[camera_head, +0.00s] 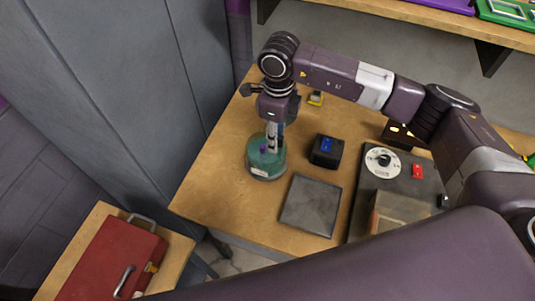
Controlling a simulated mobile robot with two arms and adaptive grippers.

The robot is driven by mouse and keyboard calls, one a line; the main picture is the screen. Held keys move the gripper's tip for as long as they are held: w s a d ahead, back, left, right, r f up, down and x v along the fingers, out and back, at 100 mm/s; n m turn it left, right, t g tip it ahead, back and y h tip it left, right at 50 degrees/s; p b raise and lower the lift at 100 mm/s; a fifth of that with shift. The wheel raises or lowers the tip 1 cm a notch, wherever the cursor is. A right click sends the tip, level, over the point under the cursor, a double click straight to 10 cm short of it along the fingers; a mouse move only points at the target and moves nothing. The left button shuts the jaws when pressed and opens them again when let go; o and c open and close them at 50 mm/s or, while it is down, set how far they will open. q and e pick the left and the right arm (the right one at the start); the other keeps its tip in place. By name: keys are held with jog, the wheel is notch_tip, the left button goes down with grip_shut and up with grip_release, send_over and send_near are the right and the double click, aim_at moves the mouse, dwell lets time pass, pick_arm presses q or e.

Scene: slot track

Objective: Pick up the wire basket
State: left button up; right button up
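I cannot make out a wire basket in the head view. My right gripper (271,148) points down over the left part of the wooden table. Its fingertips are at a round teal object (268,170) with a pale label on its side. I cannot tell whether the fingers touch it or how wide they stand. My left gripper is not in view.
On the table (215,190) are a black box with a blue top (326,150), a grey square plate (311,205) and a dark panel with a white dial (383,162). A red toolbox (110,262) sits on a lower stand. Grey cabinets (130,70) border the left.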

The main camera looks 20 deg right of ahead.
jog(key=shift+c, duration=0.4)
grip_shut()
jog(key=shift+r, duration=0.1)
